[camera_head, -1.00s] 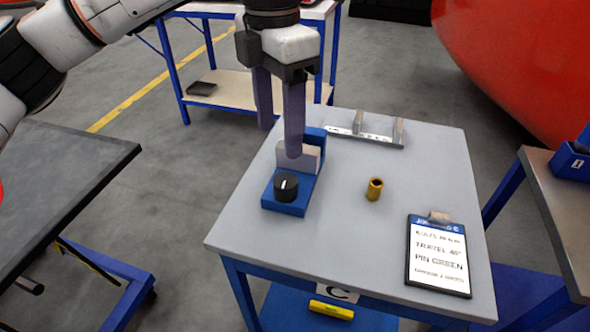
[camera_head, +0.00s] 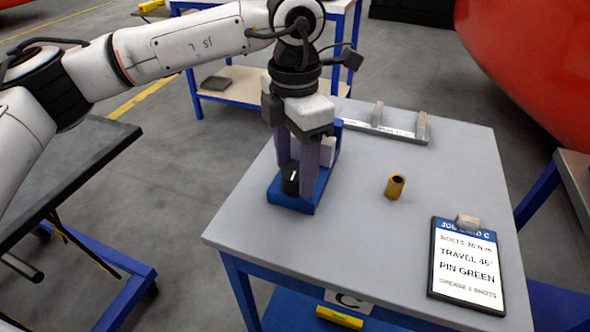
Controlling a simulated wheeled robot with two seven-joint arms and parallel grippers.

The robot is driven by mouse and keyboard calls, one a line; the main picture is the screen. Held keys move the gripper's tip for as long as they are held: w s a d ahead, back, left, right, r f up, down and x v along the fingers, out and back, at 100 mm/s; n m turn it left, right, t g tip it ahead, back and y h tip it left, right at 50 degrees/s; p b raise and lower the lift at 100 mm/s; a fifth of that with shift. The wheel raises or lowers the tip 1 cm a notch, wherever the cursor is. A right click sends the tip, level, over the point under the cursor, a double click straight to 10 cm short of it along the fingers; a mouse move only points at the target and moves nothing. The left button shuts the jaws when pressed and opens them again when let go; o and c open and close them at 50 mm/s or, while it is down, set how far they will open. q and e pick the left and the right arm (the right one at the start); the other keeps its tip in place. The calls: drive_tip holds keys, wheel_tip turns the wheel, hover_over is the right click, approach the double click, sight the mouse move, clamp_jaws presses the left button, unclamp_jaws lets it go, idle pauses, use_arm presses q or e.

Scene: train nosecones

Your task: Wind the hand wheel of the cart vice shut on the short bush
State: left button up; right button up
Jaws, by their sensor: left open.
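The cart vice (camera_head: 292,206) is a blue base near the left edge of the grey cart top, with a pale jaw block (camera_head: 327,151) at its back, partly hidden by my gripper. Its hand wheel (camera_head: 290,181) is a black knob with a white mark. My left gripper (camera_head: 296,180) points down with its fingers open around the wheel; I cannot tell whether they touch it. A brass bush (camera_head: 395,187) stands upright on the cart top, right of the vice and apart from it. No bush shows in the vice, though the jaws are partly covered. My right gripper is not in view.
The grey cart top (camera_head: 355,240) is clear in front. A job card clipboard (camera_head: 468,265) lies at the right, and a metal rack with two posts (camera_head: 385,130) is at the back. A dark bench (camera_head: 70,165) stands left and a red curved body (camera_head: 530,60) at the back right.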

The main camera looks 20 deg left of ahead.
sight(295, 171)
use_arm(q)
drive_tip(key=shift+f, duration=0.65)
drive_tip(key=c, duration=1.1)
drive_tip(key=shift+m+b, duration=0.6)
drive_tip(key=shift+m, duration=0.3)
drive_tip(key=shift+o, duration=0.2)
drive_tip(key=o, duration=1.1)
drive_tip(key=shift+c, duration=0.2)
wheel_tip(295, 171, up, 10)
drive_tip(key=shift+r, duration=0.2)
